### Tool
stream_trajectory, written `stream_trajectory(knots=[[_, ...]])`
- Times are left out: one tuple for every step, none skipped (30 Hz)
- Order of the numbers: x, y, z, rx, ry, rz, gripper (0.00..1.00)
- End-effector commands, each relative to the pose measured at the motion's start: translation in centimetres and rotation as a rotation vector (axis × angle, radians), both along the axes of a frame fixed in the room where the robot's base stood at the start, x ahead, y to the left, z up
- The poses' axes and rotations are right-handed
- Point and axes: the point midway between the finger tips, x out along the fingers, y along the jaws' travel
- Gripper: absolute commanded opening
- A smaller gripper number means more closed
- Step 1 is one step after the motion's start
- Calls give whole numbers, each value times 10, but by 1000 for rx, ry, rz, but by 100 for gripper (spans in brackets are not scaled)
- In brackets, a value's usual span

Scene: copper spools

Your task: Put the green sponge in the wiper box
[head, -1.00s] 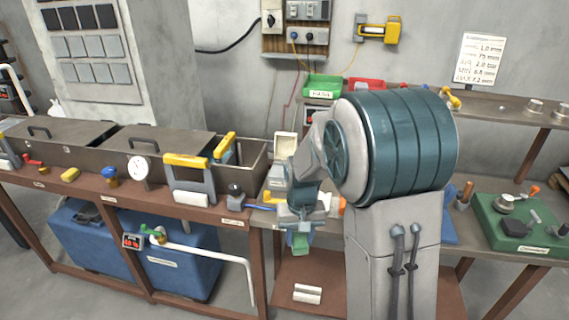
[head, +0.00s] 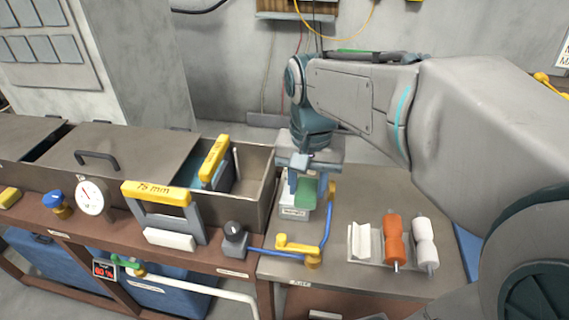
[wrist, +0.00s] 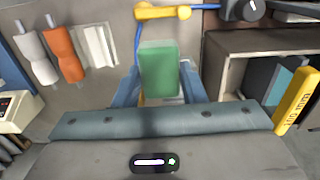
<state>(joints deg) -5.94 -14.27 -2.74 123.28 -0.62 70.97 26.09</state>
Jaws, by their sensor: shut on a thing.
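The green sponge (head: 307,187) is held between the jaws of my gripper (head: 306,168), above the bench to the right of the open metal tank. In the wrist view the sponge (wrist: 158,70) stands between the two blue fingers of my gripper (wrist: 158,84). A small pale box with a label (head: 294,212) stands just under and left of the sponge; it looks like the wiper box, but its label is too small to read. My gripper covers part of this box, and I cannot tell whether the sponge is above its opening or beside it.
The open tank (head: 257,190) holds a yellow-handled frame (head: 214,158). A white grooved block (head: 363,243), an orange spool (head: 395,240) and a white spool (head: 425,243) stand to the right. Bench between is clear.

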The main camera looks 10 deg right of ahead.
Motion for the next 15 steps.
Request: stream_trajectory(knots=[[1,0,-1,-1,1,-3,16],[3,-1,-2,0,2,-3,16],[8,-1,-4,0,2,-4,16],[12,-2,-7,-1,4,-4,16],[16,-2,-10,0,4,-3,16],[23,-2,-14,-1,5,-2,16],[28,-3,-17,-1,5,-2,16],[34,-3,-20,-1,6,-1,16],[41,-3,-25,-1,5,1,16],[46,-4,-28,-1,5,1,16],[51,-5,-31,-2,4,2,16],[58,-5,-35,-1,5,1,16],[63,-6,-38,-1,5,1,16],[69,-6,-42,-2,4,1,16],[75,-7,-45,-2,4,1,16]])
